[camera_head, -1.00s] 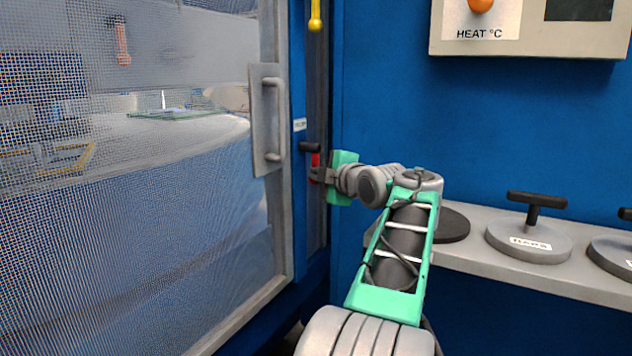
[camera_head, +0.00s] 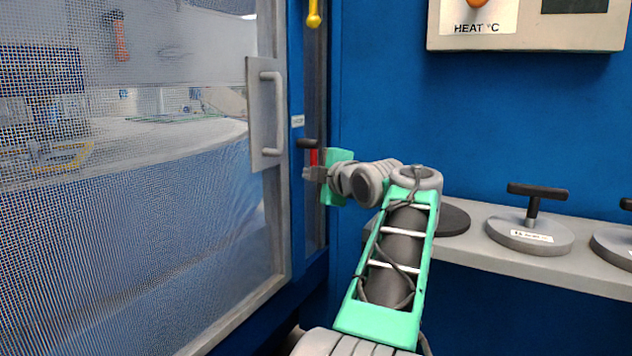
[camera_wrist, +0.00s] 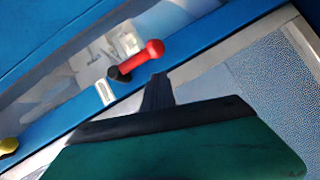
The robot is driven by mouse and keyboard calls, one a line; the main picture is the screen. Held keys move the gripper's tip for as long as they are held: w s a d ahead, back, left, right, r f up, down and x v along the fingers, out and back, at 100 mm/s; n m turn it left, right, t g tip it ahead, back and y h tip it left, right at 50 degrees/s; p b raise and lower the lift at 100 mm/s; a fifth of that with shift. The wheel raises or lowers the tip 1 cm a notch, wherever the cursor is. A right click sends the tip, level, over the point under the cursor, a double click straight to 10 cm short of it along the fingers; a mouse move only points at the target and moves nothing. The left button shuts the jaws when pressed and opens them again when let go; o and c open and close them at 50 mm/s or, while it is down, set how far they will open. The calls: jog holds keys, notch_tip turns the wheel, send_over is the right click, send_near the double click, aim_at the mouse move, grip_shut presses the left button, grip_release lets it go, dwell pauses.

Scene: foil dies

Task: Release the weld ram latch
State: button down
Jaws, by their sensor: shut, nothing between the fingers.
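A red lever (camera_head: 314,157) with a black end (camera_head: 307,144) is in the narrow recess to the right of the mesh door, and my gripper partly hides it. In the wrist view the red lever (camera_wrist: 140,59) shows a rounded end, with the black part (camera_wrist: 116,75) at its other end. My gripper (camera_head: 307,173) is shut and empty, just below the lever and pointing left towards the door frame. In the wrist view the closed fingertips (camera_wrist: 159,78) are close to the lever's rounded end, with a small gap in the picture. I cannot tell whether they touch.
A mesh door (camera_head: 120,220) with a grey handle (camera_head: 268,115) fills the left. A yellow-ended lever (camera_head: 314,18) hangs above the red one. A small white label (camera_head: 298,121) is nearby. A grey shelf (camera_head: 470,240) with round, T-handled pieces (camera_head: 530,234) is at right.

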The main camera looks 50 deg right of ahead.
jog(key=a+f+p+v, duration=0.1)
jog(key=f+p+v, duration=0.1)
jog(key=v, duration=0.8)
jog(key=shift+s+a+r, duration=0.15)
jog(key=shift+s, duration=0.2)
